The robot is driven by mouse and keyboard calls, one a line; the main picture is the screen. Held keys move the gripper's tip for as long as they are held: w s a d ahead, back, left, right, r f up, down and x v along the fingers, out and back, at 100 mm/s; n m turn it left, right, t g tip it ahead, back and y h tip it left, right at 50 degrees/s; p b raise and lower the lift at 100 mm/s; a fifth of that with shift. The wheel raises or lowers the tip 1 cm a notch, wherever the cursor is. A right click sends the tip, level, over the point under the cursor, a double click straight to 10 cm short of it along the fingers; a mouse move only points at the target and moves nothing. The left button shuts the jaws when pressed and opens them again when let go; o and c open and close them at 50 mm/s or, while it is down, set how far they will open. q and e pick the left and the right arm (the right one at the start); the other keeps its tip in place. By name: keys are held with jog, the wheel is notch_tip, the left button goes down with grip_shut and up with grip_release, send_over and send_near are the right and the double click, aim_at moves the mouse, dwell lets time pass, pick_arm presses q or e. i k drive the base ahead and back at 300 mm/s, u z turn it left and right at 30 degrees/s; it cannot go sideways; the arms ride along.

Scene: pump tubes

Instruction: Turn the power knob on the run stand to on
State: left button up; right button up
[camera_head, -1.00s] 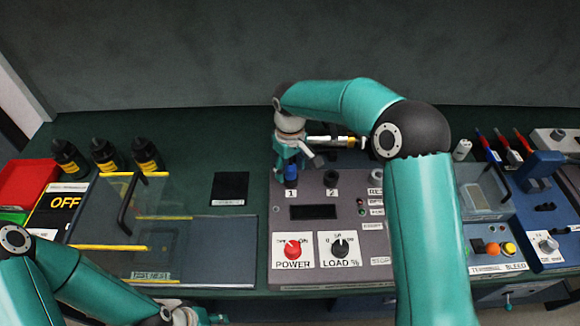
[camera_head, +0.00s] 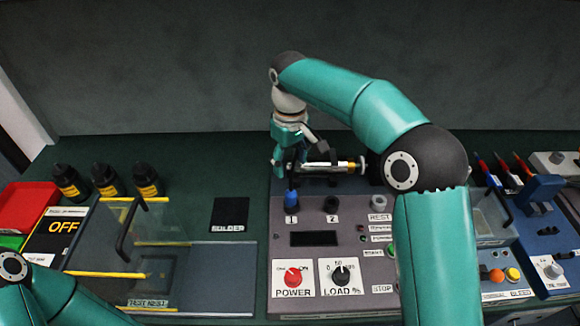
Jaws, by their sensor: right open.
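The red power knob (camera_head: 293,276) sits on a white plate marked POWER at the front left of the grey run stand (camera_head: 335,221). A black load knob (camera_head: 341,274) is beside it on the right. My right gripper (camera_head: 290,170) is open at the back left of the stand, above the blue plug at socket 1 (camera_head: 291,200) and well behind the power knob. I cannot tell whether it touches the plug. My left arm shows at the lower left, but its gripper is out of the frame.
A pump tube assembly (camera_head: 335,166) lies across the back of the stand, close to my right gripper. A clear-lidded test nest (camera_head: 140,245) stands left, with black bottles (camera_head: 105,180) behind it. A bleed unit (camera_head: 497,275) is on the right.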

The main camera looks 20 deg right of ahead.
aim_at(292, 277)
jog(key=k, duration=1)
